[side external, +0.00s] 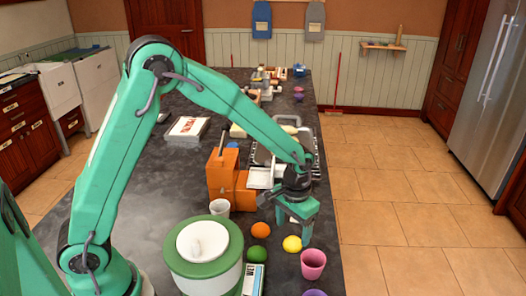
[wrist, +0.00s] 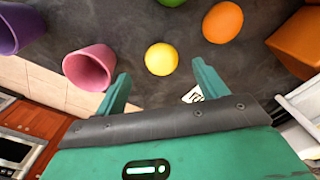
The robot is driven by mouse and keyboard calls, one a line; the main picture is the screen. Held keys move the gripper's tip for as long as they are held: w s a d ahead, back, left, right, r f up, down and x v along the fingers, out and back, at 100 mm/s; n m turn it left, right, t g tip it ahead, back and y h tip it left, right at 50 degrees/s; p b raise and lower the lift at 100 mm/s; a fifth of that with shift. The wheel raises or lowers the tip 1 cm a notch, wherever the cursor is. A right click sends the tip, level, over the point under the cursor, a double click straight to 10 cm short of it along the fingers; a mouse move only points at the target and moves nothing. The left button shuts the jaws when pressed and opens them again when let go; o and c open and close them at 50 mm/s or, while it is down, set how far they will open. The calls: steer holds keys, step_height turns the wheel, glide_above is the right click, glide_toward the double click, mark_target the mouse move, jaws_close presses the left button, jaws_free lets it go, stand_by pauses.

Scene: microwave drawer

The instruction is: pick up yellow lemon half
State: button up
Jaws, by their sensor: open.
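The yellow lemon half (side external: 292,244) lies on the dark counter below my gripper in the side external view. It also shows in the wrist view (wrist: 161,59), past the fingertips and between their lines. My gripper (side external: 293,232) points down over the counter and is open and empty. In the wrist view its two green fingers (wrist: 164,80) stand apart, with the lemon half ahead of the gap and not between them. I cannot tell the exact height of the fingertips above the counter.
A pink cup (side external: 313,264) stands right of the lemon half, near the counter's edge. An orange fruit (side external: 261,230) and a green fruit (side external: 259,254) lie to its left. An orange box-like thing (side external: 224,180), a white cup (side external: 220,207) and a green-rimmed container (side external: 203,270) stand farther left.

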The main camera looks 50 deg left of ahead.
mark_target(291, 240)
steer(key=shift+f, duration=2.25)
steer(key=c, duration=1.1)
